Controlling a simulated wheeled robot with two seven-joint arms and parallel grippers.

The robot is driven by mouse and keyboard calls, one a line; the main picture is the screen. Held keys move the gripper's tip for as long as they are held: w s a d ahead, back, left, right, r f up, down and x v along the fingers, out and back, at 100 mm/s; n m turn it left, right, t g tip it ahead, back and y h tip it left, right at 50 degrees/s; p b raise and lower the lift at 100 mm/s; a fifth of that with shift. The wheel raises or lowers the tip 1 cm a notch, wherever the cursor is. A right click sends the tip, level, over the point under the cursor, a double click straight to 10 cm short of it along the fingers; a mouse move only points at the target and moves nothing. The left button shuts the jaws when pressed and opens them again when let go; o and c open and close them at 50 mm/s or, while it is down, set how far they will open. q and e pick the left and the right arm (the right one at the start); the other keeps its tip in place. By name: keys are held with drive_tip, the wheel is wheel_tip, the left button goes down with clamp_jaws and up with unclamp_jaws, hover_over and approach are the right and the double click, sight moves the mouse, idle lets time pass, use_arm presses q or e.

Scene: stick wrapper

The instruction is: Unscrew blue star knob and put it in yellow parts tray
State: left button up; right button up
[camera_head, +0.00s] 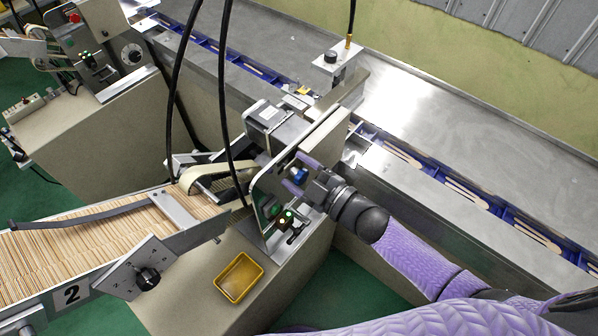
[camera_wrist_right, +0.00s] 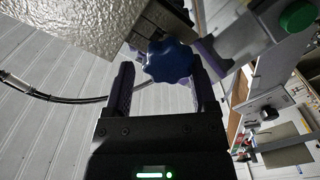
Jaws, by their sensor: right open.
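The blue star knob (camera_wrist_right: 169,62) sits on the machine's side plate. In the head view the knob (camera_head: 300,174) shows small between the fingers of my right gripper (camera_head: 299,174). In the right wrist view my right gripper (camera_wrist_right: 163,92) is open, with one finger on each side of the knob; I cannot tell whether either finger touches it. The yellow parts tray (camera_head: 239,278) lies on the beige cabinet top below and left of the gripper, and looks empty. My left gripper is not in view.
A conveyor of wooden sticks (camera_head: 75,240) runs in from the left. A black dial (camera_head: 148,279) is on its side. Black cables (camera_head: 226,90) hang in front of the machine. A blue stick channel (camera_head: 440,176) runs behind.

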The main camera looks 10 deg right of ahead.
drive_tip(key=shift+w+d+f+b, duration=0.35)
drive_tip(key=shift+f+b, duration=0.2)
drive_tip(key=shift+b, duration=0.15)
drive_tip(key=shift+d+f+b, duration=0.1)
drive_tip(key=shift+f+b, duration=0.2)
drive_tip(key=shift+b, duration=0.05)
